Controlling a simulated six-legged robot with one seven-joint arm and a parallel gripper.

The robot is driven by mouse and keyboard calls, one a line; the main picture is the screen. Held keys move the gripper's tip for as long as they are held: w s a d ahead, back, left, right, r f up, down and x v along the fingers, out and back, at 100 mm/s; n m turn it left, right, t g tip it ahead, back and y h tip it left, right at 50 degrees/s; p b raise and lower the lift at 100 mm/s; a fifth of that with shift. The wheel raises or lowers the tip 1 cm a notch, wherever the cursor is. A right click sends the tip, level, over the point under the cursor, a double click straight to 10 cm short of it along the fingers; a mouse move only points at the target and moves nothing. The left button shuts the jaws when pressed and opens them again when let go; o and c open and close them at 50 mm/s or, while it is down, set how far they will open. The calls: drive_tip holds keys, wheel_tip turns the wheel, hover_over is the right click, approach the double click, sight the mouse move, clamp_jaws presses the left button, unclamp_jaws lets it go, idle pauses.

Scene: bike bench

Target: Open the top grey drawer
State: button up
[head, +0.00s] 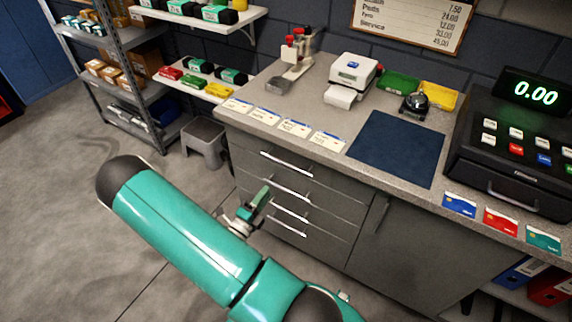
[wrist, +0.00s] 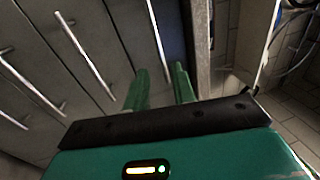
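The top grey drawer (head: 262,143) is the uppermost front of a grey cabinet under the counter, with a bar handle (head: 287,164). It looks closed. My gripper (head: 265,191) is in front of the drawer stack, lower in the picture than the top handle, and partly hides the lower fronts. In the wrist view my gripper's two green fingers (wrist: 160,82) stand apart with nothing between them. The handle nearest the counter edge, seemingly the top one (wrist: 157,42), runs lengthwise just beyond the fingers; I see no contact.
Lower drawers have similar handles (head: 291,189). A cabinet door (head: 400,240) is to their right. The counter (head: 310,100) carries cards, a blue mat (head: 397,148) and a cash register (head: 520,130). Floor in front is clear.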

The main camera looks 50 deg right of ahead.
sight(286, 164)
drive_tip(key=x, duration=1.3)
drive_tip(key=shift+w+d+f, duration=0.1)
drive_tip(key=shift+w+d, duration=0.1)
drive_tip(key=shift+d, duration=0.25)
clamp_jaws()
